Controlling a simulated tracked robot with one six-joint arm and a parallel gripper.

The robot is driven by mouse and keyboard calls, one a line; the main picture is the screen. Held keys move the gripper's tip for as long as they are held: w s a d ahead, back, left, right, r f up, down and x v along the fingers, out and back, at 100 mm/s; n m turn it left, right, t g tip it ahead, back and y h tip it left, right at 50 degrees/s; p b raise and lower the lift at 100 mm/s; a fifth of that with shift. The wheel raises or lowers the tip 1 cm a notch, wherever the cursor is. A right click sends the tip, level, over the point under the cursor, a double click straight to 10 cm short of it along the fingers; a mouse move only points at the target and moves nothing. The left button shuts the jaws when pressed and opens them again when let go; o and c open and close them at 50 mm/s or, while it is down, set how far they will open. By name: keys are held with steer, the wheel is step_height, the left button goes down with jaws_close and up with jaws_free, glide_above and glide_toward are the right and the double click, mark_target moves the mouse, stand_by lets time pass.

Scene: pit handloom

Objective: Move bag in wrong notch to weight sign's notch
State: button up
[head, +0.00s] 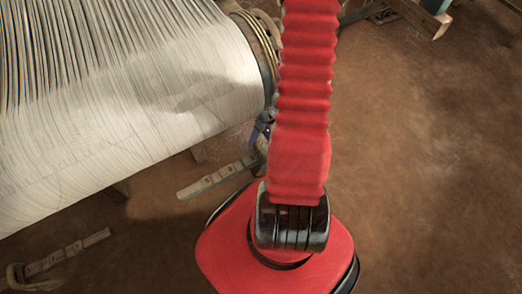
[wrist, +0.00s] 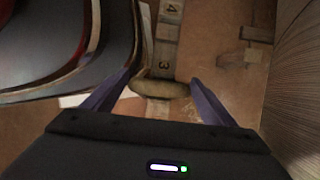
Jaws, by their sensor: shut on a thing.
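My gripper (wrist: 160,83) has purple fingers shut on a small tan bag (wrist: 162,89) in the wrist view. The bag lies across a grey bar (wrist: 165,30) with the numbers 3 and 4 on it, just below the 3. I cannot tell whether it rests in a notch. In the head view my gripper (head: 264,124) is partly hidden by my arm, near the end of a notched wooden bar (head: 215,179); the bag is not discernible there. I cannot make out a weight sign.
The loom's white warp roll (head: 150,110) fills the upper left of the head view, close to my arm. A second notched bar (head: 68,252) with a pale looped thing (head: 16,277) lies at lower left. The brown floor (head: 430,170) on the right is clear.

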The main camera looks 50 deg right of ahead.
steer(key=shift+o, duration=0.2)
steer(key=shift+f, duration=0.25)
steer(key=o, duration=2.1)
steer(key=shift+r, duration=0.15)
